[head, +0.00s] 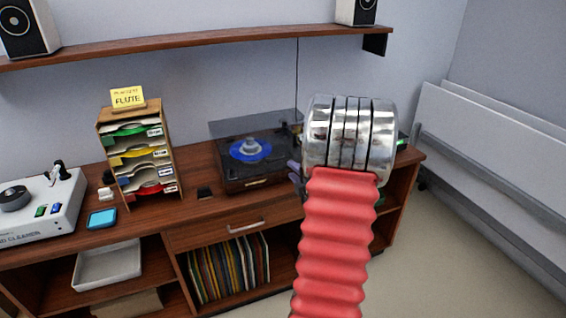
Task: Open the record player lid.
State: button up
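The record player (245,184) is a dark box on the wooden cabinet, right of the picture's rack. A blue-labelled record (250,149) lies on it, with a pale round piece at its centre. A smoky see-through lid (240,127) shows along the back of the player and looks raised; its exact angle is hard to tell. My arm, with a red ribbed sleeve and shiny metal rings, hides the area right of the player. A small part of my gripper (294,171) shows at the player's right front side. Its fingertips are mostly hidden, and contact cannot be told.
A record rack (153,116) with a yellow "FLUTE" note and a white record cleaner (42,209) stand to the left on the cabinet (214,209). A wall shelf (190,43) with speakers hangs above.

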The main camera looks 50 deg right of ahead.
jog(key=x, duration=1)
jog(key=shift+w, duration=0.2)
jog(key=shift+d, duration=0.1)
jog(key=shift+c, duration=0.2)
grip_shut()
jog(key=shift+s+f, duration=0.1)
jog(key=shift+f, duration=0.1)
dwell(0.6)
